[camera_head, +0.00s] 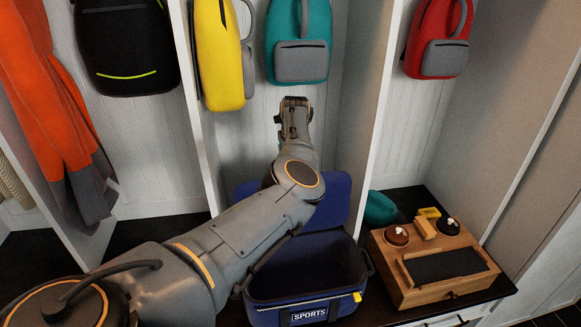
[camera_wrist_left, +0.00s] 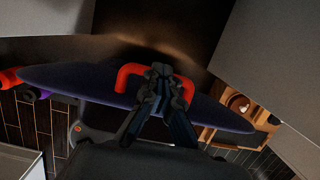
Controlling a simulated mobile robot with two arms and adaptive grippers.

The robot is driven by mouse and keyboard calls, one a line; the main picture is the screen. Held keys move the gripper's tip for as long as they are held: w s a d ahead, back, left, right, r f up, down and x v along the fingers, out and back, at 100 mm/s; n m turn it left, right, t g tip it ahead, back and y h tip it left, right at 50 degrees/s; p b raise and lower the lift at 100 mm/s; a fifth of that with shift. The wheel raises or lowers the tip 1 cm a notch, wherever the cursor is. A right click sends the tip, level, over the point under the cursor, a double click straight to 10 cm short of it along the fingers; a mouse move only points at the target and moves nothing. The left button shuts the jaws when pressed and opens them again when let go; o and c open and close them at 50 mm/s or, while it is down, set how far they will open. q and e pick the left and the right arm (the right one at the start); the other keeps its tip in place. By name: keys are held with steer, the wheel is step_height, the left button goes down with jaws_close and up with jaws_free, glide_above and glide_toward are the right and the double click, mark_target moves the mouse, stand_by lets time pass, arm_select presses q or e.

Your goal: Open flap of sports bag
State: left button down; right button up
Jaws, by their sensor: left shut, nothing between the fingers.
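The blue sports bag (camera_head: 300,285) sits on the bench with its dark inside showing. Its blue flap (camera_head: 336,196) stands raised at the back of the opening, partly hidden behind my left arm. My left gripper (camera_head: 295,102) is beyond and above the flap in the head view, near the back wall of the cubby. In the left wrist view, my left gripper (camera_wrist_left: 161,72) is shut and empty, in front of a red handle (camera_wrist_left: 130,74) on a wide dark blue panel (camera_wrist_left: 75,82), apparently the flap. Contact there cannot be told. My right gripper is not in view.
A wooden box (camera_head: 408,275) with dark-topped jars stands right of the bag. A teal item (camera_head: 380,208) lies behind it. Teal (camera_head: 300,40), yellow (camera_head: 220,55), black (camera_head: 125,50) and red (camera_head: 438,38) backpacks hang above. White dividers (camera_head: 370,110) flank the cubby.

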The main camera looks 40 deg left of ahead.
arm_select(q)
step_height(320, 180, up, 10)
steer(key=p, duration=0.5)
steer(key=shift+s+d, duration=0.15)
steer(key=shift+d, duration=0.05)
